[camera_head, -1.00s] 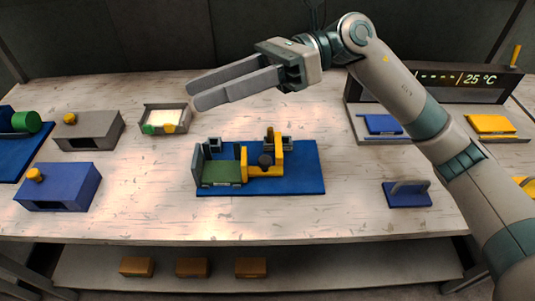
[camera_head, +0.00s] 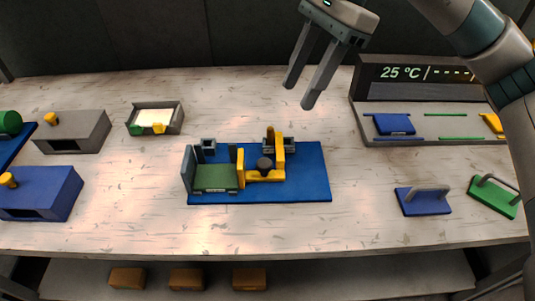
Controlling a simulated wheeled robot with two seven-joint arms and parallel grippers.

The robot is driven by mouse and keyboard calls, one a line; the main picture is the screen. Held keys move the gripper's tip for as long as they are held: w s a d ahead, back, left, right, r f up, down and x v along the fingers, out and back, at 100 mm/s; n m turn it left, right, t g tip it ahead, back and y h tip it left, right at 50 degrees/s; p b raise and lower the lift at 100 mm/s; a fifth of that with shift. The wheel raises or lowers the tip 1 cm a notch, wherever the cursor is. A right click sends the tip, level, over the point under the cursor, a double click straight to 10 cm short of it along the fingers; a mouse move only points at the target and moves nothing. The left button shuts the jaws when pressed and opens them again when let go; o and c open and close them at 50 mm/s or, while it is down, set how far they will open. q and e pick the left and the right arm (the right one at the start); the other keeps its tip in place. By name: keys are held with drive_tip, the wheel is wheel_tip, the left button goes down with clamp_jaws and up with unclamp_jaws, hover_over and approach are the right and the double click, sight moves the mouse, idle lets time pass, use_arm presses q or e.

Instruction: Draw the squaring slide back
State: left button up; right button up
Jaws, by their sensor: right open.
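The blue base plate (camera_head: 308,182) lies in the middle of the table. On it is a yellow L-shaped slide (camera_head: 266,179) with a dark round knob (camera_head: 264,165) and an upright yellow arm at its right. A green block (camera_head: 215,178) with a dark upright plate sits left of the slide, with a yellow upright between them. I take the yellow part to be the squaring slide. My right gripper (camera_head: 299,96) hangs above and behind the fixture, fingers pointing down, open and empty, apart from everything. My left gripper is not in view.
A grey box (camera_head: 80,130), a blue box (camera_head: 48,197) and a tray (camera_head: 172,122) stand at left. A display rack (camera_head: 430,92) is at back right. A blue handled block (camera_head: 425,205) and a green handled one (camera_head: 492,196) lie at right. Table around the base is mostly clear.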

sight(264, 162)
drive_tip(key=shift+f, duration=0.1)
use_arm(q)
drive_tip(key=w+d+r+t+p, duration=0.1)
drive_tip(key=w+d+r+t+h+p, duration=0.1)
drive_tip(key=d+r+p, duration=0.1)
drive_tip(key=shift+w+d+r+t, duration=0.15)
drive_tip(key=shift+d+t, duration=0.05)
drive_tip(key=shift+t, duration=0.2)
use_arm(e)
drive_tip(key=x, duration=1.7)
drive_tip(key=shift+s+a+f, duration=0.1)
drive_tip(key=shift+s+a, duration=0.05)
drive_tip(key=shift+a, duration=0.05)
drive_tip(key=shift+c, duration=0.4)
